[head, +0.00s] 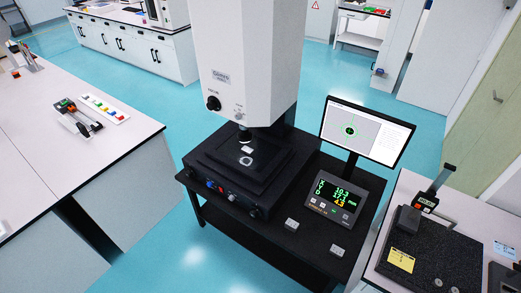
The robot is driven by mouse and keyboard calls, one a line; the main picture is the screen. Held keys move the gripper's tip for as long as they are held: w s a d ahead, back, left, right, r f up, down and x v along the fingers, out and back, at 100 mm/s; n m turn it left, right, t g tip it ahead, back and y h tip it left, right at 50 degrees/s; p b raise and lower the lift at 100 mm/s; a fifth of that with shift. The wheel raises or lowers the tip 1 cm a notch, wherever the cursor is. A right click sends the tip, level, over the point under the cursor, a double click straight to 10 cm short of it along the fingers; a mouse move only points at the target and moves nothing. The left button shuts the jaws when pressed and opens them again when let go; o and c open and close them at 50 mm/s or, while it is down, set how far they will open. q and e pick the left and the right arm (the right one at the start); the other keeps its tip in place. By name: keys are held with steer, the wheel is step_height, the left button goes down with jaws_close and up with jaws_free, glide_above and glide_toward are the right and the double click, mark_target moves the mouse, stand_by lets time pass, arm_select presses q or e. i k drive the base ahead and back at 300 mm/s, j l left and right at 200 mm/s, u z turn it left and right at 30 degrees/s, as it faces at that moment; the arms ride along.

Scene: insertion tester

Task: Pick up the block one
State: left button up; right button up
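Two small light grey blocks lie on the front of the black stand in the head view. One block (291,224) is left of the other block (337,251), which is closer to the stand's front right edge. A small pale piece (247,150) sits on the tester's black stage, with a ring-like piece beside it. I cannot tell which of these is block one. Neither of my grippers is in view.
The tall white tester (243,60) rises from the stand (262,232). A monitor (365,132) and a readout box (336,200) stand right of it. A side bench (440,225) holds a dark granite plate and gauge. A white bench (60,140) is at left; blue floor lies between.

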mark_target(246, 150)
steer(key=i+j+z, duration=0.15)
steer(key=z, duration=0.25)
steer(key=i+j+z, duration=0.15)
steer(key=z, duration=0.3)
steer(key=i+j+z, duration=0.15)
steer(key=z, duration=0.25)
steer(key=k+j, duration=0.05)
steer(key=j, duration=0.05)
